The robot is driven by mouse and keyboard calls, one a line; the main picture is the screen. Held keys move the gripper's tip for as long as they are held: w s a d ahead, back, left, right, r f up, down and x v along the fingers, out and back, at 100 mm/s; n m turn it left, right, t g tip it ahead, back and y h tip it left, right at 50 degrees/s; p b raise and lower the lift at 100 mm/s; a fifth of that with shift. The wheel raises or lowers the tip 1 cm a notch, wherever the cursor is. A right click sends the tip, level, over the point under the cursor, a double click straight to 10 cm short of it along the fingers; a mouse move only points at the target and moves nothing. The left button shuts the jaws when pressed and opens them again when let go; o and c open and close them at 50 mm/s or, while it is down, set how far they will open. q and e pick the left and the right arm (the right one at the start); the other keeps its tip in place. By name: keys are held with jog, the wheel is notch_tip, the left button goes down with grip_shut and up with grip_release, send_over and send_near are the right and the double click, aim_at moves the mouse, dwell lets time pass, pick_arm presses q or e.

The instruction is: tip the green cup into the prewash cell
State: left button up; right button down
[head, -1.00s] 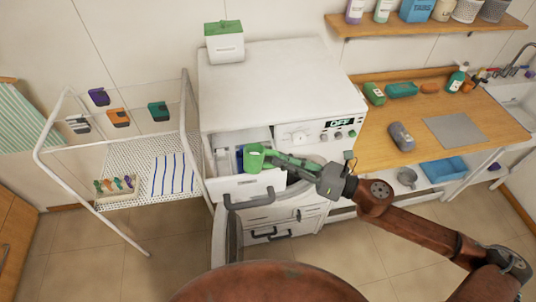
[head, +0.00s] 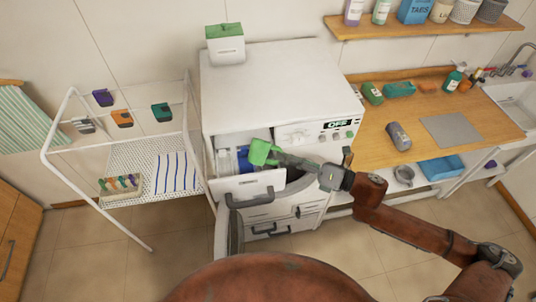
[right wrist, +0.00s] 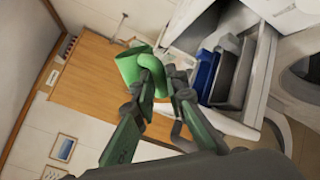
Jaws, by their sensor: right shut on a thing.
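My right gripper (head: 280,158) is shut on the green cup (head: 261,153) and holds it above the pulled-out detergent drawer (head: 247,187) of the white washing machine. The cup is tilted. In the right wrist view the fingers (right wrist: 165,82) grip the cup (right wrist: 132,66) at its side. The drawer has a blue cell (head: 243,160) beside paler ones; in the right wrist view the blue cell (right wrist: 207,76) lies right of the cup, next to a grey cell (right wrist: 234,78). I cannot tell which is the prewash cell. The cup's contents are hidden. My left gripper is out of view.
The washing machine (head: 265,85) has its round door (head: 236,235) open below the drawer. A white box with a green lid (head: 225,50) stands on top. A wire rack (head: 135,150) stands left, a wooden counter (head: 440,105) right.

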jog(key=shift+s+r+m+p, duration=0.1)
jog(key=shift+r+m+p, duration=0.1)
jog(key=shift+m+p, duration=0.2)
jog(key=shift+s+a+r+m+p, duration=0.1)
jog(key=shift+r+m+p, duration=0.05)
jog(key=shift+m+p, duration=0.5)
jog(key=shift+s+r+m+p, duration=0.1)
jog(key=shift+m+p, duration=0.35)
jog(key=shift+p, duration=0.25)
jog(key=shift+f, duration=0.25)
jog(key=shift+f+m+p, duration=0.3)
jog(key=shift+f+m, duration=0.1)
jog(key=shift+m, duration=0.5)
jog(key=shift+w+r+m+p, duration=0.2)
jog(key=shift+w+m+p, duration=0.2)
jog(key=shift+m+p, duration=0.3)
jog(key=shift+r+m+g+p, duration=0.3)
jog(key=shift+m+p, duration=0.65)
jog(key=shift+m, duration=0.25)
dwell(0.5)
